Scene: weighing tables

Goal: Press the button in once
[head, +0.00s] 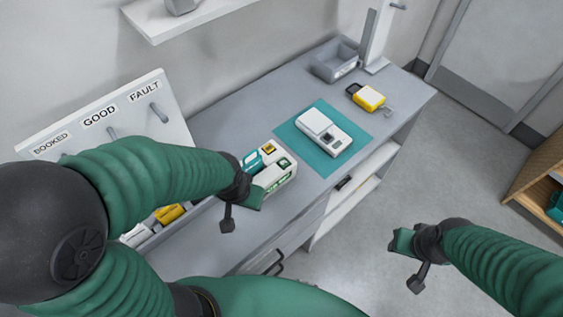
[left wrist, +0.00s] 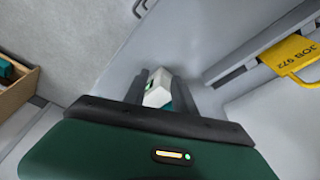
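A white and green boxy device (head: 272,168) stands on the grey bench, with a yellow-framed dark square and a green square on its top. I cannot tell which of these is the button. A white device (head: 315,123) with a small dark panel lies on a teal mat (head: 345,153). My left gripper (head: 238,210) is beside the boxy device's near left side and hides part of it. In the left wrist view its two dark fingers (left wrist: 160,92) are apart, with a white and green box (left wrist: 156,92) showing beyond them. My right gripper (head: 408,258) hangs over the floor, right of the bench; its opening is unclear.
A yellow padlock-like item (head: 370,98) and a grey bin (head: 336,62) are at the bench's far end. A board labelled BOOKED, GOOD, FAULT (head: 120,112) stands at left. A yellow tag (left wrist: 292,62) shows in the left wrist view. Bench between mat and bin is clear.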

